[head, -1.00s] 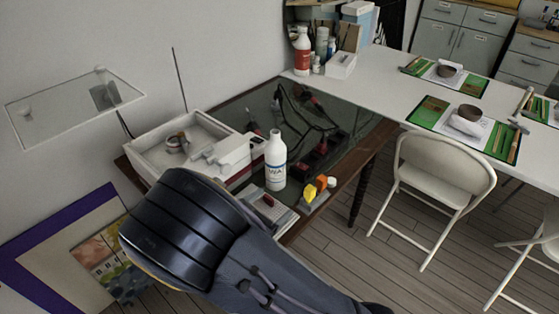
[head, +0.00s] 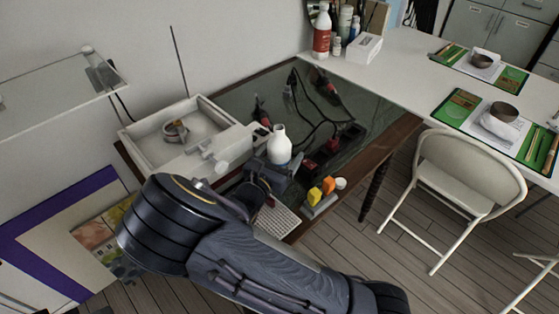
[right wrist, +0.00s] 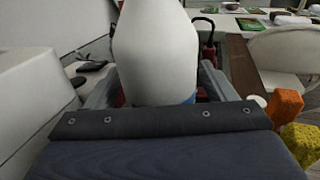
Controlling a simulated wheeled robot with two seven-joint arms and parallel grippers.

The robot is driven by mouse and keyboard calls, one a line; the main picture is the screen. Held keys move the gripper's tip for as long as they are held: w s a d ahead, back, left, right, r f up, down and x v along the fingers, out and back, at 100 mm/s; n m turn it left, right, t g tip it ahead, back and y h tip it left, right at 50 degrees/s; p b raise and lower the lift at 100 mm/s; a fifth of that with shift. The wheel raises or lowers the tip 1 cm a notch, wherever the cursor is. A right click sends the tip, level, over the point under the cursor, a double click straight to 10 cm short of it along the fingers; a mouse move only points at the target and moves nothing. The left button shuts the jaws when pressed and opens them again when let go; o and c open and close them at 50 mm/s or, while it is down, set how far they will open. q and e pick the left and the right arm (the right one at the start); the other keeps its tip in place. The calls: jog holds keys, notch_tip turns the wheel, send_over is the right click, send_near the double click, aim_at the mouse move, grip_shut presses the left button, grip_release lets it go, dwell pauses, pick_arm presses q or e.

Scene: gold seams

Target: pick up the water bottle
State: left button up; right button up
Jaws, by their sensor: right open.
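The white water bottle (head: 279,148) stands upright on the dark glass-topped table (head: 240,104). My right gripper (head: 277,170) is at the bottle's lower part, its fingers on either side of it. In the right wrist view the bottle (right wrist: 155,55) fills the middle, between the two open fingers. Whether either finger touches it I cannot tell. The bottle's base and most of its label are hidden behind my gripper. My left gripper is not in view.
A white tray (head: 143,151) and white boxy item stand left of the bottle. Orange (head: 328,185) and yellow (head: 314,195) blocks lie close on the right. Black cables and red-handled tools lie behind. A folding chair (head: 455,180) stands at the right.

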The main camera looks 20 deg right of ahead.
jog(key=shift+w+d, duration=0.3)
jog(key=shift+d, duration=0.1)
jog(key=c, duration=1.2)
jog(key=shift+r, duration=0.15)
